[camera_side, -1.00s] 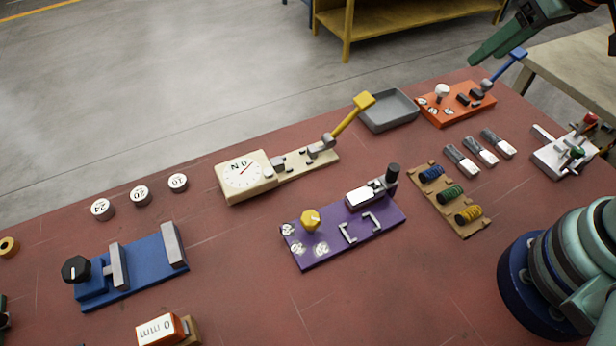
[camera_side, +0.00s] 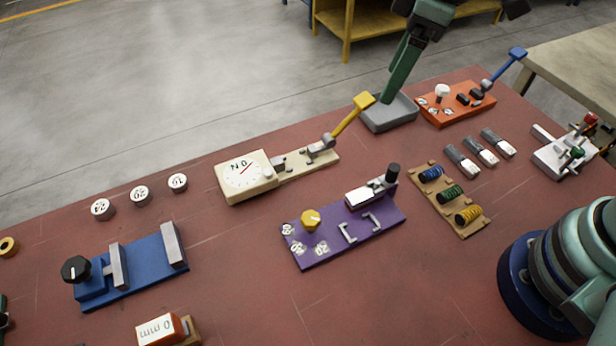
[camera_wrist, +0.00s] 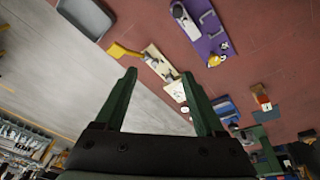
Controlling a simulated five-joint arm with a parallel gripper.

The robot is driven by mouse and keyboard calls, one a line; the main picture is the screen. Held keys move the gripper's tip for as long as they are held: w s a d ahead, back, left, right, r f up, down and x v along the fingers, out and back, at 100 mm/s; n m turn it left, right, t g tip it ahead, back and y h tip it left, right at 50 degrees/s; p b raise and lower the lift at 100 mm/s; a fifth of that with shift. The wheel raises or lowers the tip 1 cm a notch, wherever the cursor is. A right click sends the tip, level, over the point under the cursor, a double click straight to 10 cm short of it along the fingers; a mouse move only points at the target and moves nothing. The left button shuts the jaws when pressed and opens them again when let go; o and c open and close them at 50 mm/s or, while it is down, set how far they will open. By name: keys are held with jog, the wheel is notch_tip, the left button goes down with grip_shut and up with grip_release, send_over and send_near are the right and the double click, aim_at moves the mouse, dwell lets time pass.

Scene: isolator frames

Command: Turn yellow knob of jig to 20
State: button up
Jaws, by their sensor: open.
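The yellow knob (camera_side: 311,220) sits on the left end of the purple jig (camera_side: 350,232), with white number labels around its front and left. The label reading 20 (camera_side: 321,249) lies in front of the knob, to the right of the other labels. The knob also shows in the wrist view (camera_wrist: 214,60), on the jig (camera_wrist: 205,30). My gripper (camera_wrist: 160,80) is open and empty in the wrist view. In the side view my green finger (camera_side: 392,90) hangs over the grey tray, well behind and right of the knob. Nothing touches the knob.
A cream dial gauge (camera_side: 245,177) with a yellow lever (camera_side: 350,115) stands behind the jig. The grey tray (camera_side: 403,116), orange jig (camera_side: 462,103) and spring board (camera_side: 447,198) are to the right. A blue vise-like fixture (camera_side: 130,270) stands left. Red table is bare between them.

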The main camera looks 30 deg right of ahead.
aim_at(310, 218)
jog(key=s+a+f+n+g+h, duration=0.1)
jog(key=s+a+f+n, duration=0.2)
jog(key=a, duration=0.5)
jog(key=s+a+f+n+g, duration=0.1)
jog(key=a+f+n, duration=0.35)
jog(key=a, duration=0.25)
notch_tip(310, 218, down, 11)
jog(key=shift+s+a+f, duration=0.1)
jog(key=shift+s+f, duration=0.05)
jog(key=shift+f, duration=0.05)
jog(key=shift+c, duration=0.3)
grip_shut()
